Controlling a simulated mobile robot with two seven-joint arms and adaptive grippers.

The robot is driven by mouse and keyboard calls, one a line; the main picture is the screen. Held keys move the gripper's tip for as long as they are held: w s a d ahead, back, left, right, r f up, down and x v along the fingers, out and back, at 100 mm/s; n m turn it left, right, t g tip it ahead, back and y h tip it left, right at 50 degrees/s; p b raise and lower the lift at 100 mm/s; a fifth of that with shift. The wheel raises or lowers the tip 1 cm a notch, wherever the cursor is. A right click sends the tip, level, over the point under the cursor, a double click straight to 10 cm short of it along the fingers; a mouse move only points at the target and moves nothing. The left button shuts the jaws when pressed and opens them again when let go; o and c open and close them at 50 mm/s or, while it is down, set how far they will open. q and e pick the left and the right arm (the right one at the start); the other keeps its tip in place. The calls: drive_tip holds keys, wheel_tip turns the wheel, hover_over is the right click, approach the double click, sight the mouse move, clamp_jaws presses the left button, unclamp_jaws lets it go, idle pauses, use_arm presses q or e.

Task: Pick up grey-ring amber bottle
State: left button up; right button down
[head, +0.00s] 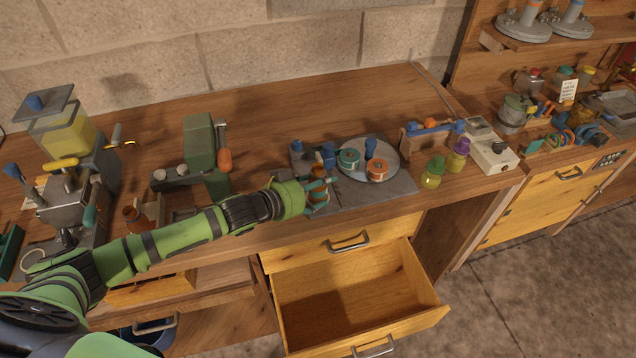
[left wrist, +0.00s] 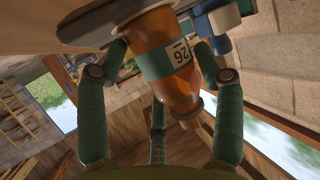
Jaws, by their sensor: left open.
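An amber bottle (left wrist: 175,80) with a teal and white label reading 26 fills the middle of the left wrist view. In the head view this amber bottle (head: 318,200) stands near the front edge of the bench, partly hidden by my gripper. My left gripper (head: 316,188) is open, with its green fingers around the bottle, one on each side and a third below in the wrist view. I cannot tell whether any finger touches it. My right gripper is out of view.
Right of my gripper a round grey plate (head: 388,153) carries teal and orange reels. A green-capped bottle (head: 433,173) and a purple-capped bottle (head: 459,155) stand farther right. An open drawer (head: 350,300) juts out below the bench.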

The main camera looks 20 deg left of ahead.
use_arm(q)
drive_tip(key=c, duration=1)
